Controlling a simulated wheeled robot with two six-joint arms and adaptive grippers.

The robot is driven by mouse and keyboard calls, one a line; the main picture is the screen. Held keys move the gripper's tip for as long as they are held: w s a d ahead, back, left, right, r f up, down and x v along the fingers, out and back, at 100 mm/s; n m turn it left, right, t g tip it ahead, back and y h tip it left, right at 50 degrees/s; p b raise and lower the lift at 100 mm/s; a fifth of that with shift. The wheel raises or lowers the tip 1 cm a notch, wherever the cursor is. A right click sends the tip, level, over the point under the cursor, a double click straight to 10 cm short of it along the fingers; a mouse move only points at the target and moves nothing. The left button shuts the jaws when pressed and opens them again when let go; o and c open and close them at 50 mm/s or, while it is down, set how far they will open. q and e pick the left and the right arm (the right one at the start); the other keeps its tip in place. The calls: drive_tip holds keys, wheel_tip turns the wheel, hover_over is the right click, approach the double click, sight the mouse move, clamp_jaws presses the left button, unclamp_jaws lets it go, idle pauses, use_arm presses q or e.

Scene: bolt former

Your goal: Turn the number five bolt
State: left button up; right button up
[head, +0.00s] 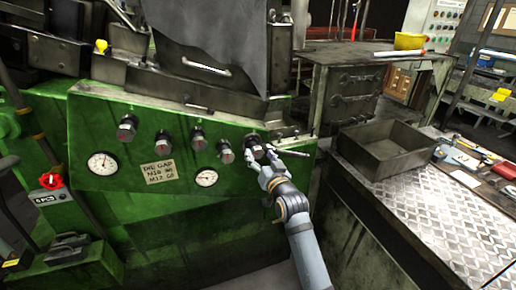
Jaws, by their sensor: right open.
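A row of several dark bolts sticks out of the green front panel (110,190) of the machine. The rightmost one, fifth from the left and so the likely number five bolt (254,143), is at the panel's right end. My right gripper (262,157) is open at this bolt, its fingers just below and to the right of the head. I cannot tell whether the fingers touch it. The other bolts, such as the leftmost one (127,127), stand clear to the left. My left gripper is not in view.
Two dials and a handwritten die gap label (159,173) sit below the bolts. A red knob (51,181) is at the left. An empty metal tray (385,148) stands on the tread-plate bench (420,210) to the right. A rod (292,151) juts out beside my right gripper.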

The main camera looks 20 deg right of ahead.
sight(259, 153)
drive_tip(key=shift+w+a, duration=0.1)
drive_tip(key=shift+w, duration=1.45)
